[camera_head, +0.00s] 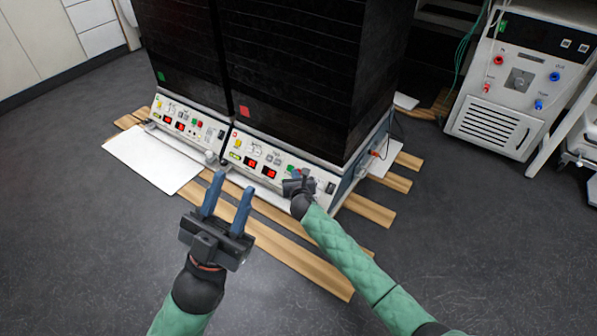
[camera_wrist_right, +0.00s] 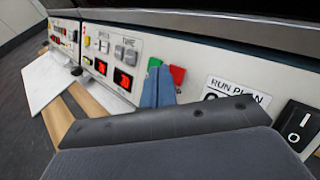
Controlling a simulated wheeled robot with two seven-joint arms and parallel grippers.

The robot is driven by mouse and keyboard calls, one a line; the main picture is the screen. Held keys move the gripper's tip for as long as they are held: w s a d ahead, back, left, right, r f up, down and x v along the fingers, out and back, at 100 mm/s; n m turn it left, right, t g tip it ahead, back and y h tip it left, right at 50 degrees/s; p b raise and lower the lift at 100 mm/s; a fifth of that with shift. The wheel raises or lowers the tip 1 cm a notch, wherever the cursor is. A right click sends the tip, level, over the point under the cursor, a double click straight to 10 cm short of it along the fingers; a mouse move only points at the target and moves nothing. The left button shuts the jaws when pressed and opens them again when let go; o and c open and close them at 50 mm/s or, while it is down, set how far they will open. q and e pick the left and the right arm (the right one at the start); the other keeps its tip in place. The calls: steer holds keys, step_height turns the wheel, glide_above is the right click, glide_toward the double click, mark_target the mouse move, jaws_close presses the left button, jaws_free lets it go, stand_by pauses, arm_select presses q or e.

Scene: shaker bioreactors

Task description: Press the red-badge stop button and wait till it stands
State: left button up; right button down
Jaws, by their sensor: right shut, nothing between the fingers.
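The red-badge shaker is the right of two black cabinets, with a red badge (camera_head: 244,111) on its front. Its slanted white control panel (camera_head: 233,146) carries lit red displays, which also show in the right wrist view (camera_wrist_right: 123,80); their digits are hard to read. A red button (camera_wrist_right: 178,74) and a green button (camera_wrist_right: 154,63) sit beside the displays. My right gripper (camera_wrist_right: 159,76) is shut and empty, its blue fingertips at the panel just left of and below the red button. Whether they touch is unclear. My left gripper (camera_head: 232,182) is open and empty, in front of the panel.
The green-badge shaker (camera_head: 161,77) stands directly to the left with a similar panel. A black rocker switch (camera_wrist_right: 298,125) is right of my right fingers. Wooden slats (camera_head: 300,262) and a white sheet (camera_head: 150,160) lie on the floor. A white machine (camera_head: 515,85) stands at the right.

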steer(key=s+a+r+p, duration=0.1)
steer(key=p, duration=0.1)
steer(key=s+a+r+p, duration=0.1)
steer(key=s+r+p, duration=0.1)
steer(key=p, duration=0.1)
steer(key=shift+a+r, duration=0.1)
steer(key=shift+r, duration=0.05)
stand_by(0.4)
stand_by(0.7)
